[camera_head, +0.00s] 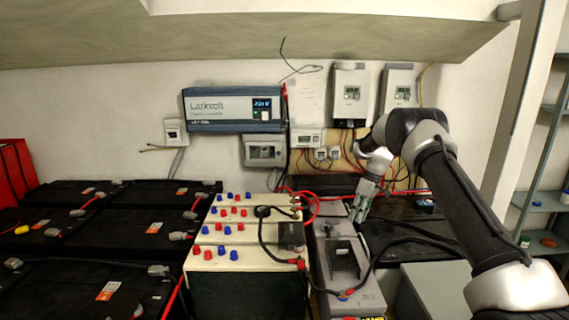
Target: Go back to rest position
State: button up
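My arm reaches in from the lower right, bends at an elbow near the wall devices and comes down to my gripper (361,211). My gripper points downward above the far part of the grey battery (325,262). It is small and partly merged with the cables behind it, so I cannot tell whether its fingers are open or shut, or whether they touch anything.
A cream battery (230,258) with red and blue caps stands left of the grey one. Black batteries (75,245) fill the left. Red and black cables run around my gripper. An inverter (233,108) hangs on the wall; shelves (545,200) stand right.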

jog(key=s+d+r+m+h, duration=0.15)
jog(key=s+r+m, duration=0.25)
jog(key=s+r, duration=0.7)
jog(key=s+d+r+m+h, duration=0.1)
jog(key=s+d+r+m, duration=0.25)
jog(key=s+r, duration=0.75)
jog(key=s+d+r+m+t, duration=0.1)
jog(key=s+r+t, duration=0.2)
jog(key=s, duration=1.1)
jog(key=s+d+r+m+t, duration=0.1)
jog(key=s+r, duration=0.4)
jog(key=s, duration=0.9)
jog(key=shift+t+h, duration=0.45)
jog(key=shift+t, duration=0.45)
jog(key=shift+r, duration=0.1)
